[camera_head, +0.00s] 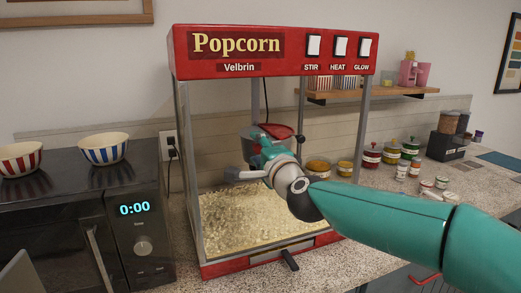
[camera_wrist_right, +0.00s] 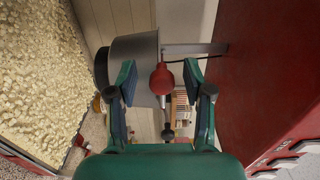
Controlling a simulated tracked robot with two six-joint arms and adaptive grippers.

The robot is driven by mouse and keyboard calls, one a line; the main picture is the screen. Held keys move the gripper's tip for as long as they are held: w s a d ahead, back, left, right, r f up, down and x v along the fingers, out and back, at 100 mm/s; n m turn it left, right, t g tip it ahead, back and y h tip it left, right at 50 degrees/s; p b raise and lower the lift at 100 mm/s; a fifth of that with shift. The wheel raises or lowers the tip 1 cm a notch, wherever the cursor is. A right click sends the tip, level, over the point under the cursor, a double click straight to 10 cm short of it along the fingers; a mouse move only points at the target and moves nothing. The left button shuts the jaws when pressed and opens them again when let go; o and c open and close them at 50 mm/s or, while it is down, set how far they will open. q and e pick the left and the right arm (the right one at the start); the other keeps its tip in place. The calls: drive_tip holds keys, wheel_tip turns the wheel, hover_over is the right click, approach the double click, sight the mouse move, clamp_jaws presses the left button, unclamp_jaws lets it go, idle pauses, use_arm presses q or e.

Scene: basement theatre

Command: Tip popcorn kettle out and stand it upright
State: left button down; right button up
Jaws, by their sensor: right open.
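The popcorn kettle (camera_wrist_right: 135,62) is a grey metal pot hanging on a bracket inside the red popcorn machine (camera_head: 275,52). In the right wrist view, which is turned sideways, its dark base faces the popcorn, so it looks upright. Its red knob handle (camera_wrist_right: 162,78) lies between my right gripper's open fingers, and I cannot tell whether they touch it. In the head view my right gripper (camera_head: 250,158) reaches into the machine and partly hides the kettle (camera_head: 262,131).
Popcorn (camera_head: 245,220) covers the machine's floor. Glass and posts frame the opening. A black microwave (camera_head: 140,240) with two striped bowls (camera_head: 104,149) stands to the left. Jars (camera_head: 391,152) and a dispenser (camera_head: 449,138) stand on the counter to the right.

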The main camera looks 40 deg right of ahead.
clamp_jaws()
idle(0.3)
